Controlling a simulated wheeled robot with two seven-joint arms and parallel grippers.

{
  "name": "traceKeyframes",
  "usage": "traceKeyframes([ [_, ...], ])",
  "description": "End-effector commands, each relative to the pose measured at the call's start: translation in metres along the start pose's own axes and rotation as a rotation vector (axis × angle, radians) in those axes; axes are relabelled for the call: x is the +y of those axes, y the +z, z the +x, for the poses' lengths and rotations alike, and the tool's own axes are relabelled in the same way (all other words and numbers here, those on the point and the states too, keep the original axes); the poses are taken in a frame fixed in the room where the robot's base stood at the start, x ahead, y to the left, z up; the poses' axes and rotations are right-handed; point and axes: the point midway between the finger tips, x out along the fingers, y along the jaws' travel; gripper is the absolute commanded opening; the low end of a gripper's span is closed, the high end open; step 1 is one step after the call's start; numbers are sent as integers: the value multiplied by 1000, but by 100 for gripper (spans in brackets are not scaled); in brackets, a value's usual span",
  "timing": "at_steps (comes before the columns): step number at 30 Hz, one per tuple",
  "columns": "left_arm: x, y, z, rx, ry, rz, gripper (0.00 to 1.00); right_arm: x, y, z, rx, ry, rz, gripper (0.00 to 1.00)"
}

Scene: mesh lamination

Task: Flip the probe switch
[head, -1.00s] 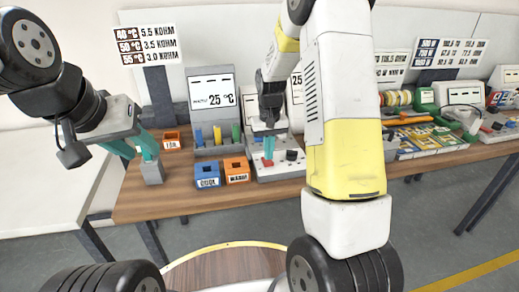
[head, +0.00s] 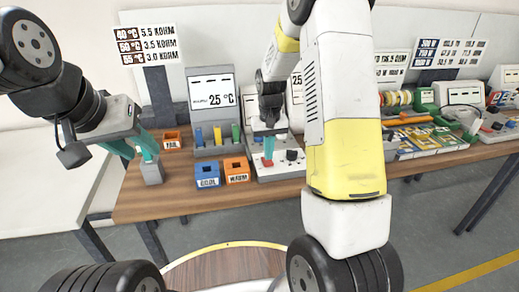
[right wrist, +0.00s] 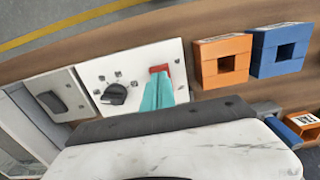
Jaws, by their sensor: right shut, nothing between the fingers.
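The red probe switch (right wrist: 159,69) sits on a white panel next to a black knob (right wrist: 115,94) in the right wrist view. In the head view the red switch (head: 267,162) is at the left of the white unit (head: 280,173). My right gripper (head: 269,147) is shut and empty, with its teal fingertips (right wrist: 158,92) right at the switch; I cannot tell whether they touch it. My left gripper (head: 148,158) is over the table's left end, a small grey block (head: 153,173) at its fingertips. Whether it grips the block is unclear.
Blue (head: 207,174) and orange (head: 237,170) labelled boxes stand left of the white unit. A grey stand with a temperature display (head: 211,94) is behind them. An orange-topped bin (head: 172,140) is near my left gripper. Tools and parts crowd the table's right side.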

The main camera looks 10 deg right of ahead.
Motion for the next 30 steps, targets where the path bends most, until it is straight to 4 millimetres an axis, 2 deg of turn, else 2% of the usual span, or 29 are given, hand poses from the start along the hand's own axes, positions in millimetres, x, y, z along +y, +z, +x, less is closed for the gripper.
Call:
traceKeyframes([
  [30,0,0,0,0,0,0,36,0,0,15,0,0,0,0],
])
